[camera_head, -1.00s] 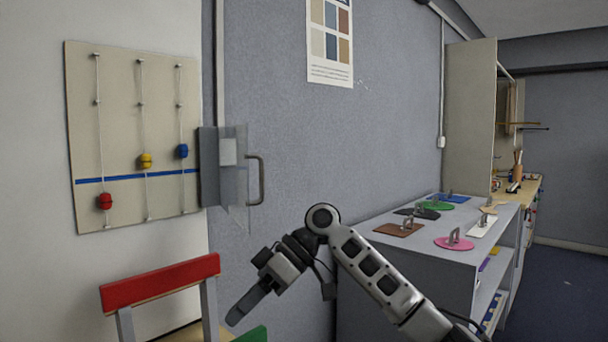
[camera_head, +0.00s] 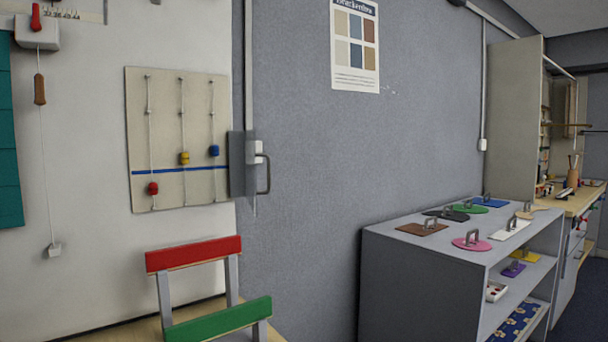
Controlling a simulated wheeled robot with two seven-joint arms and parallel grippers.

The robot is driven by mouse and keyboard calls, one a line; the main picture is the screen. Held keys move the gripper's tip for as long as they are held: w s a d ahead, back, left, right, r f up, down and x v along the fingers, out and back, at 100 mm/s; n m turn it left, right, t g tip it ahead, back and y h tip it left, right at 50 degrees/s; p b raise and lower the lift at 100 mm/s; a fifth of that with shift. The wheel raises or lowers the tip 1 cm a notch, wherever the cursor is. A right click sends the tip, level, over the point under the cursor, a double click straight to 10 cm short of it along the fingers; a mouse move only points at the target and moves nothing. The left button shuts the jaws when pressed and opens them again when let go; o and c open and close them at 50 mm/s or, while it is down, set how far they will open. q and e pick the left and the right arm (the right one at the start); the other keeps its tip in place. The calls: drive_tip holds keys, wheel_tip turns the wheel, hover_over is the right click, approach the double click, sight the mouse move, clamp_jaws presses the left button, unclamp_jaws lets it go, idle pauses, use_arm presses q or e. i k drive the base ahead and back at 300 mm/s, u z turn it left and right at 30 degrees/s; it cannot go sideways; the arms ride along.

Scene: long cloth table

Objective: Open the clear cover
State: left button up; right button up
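The clear cover (camera_head: 251,190) is a small see-through panel at the wall corner, left of centre. It sits beside a grey mounting plate (camera_head: 237,163), over or near a white switch-like block (camera_head: 257,151). A dark curved handle (camera_head: 266,174) stands out on its right side. I see the cover nearly edge-on, so I cannot tell how far it is open. Neither of my grippers is in view, and nothing touches the handle.
A board with strings and coloured beads (camera_head: 178,140) hangs left of the cover. A grey shelf unit (camera_head: 410,262) with flat coloured pieces stands at right.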

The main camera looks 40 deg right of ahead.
sight(241, 144)
drive_tip(key=z, duration=0.7)
drive_tip(key=i, duration=0.9)
drive_tip(key=z, duration=0.2)
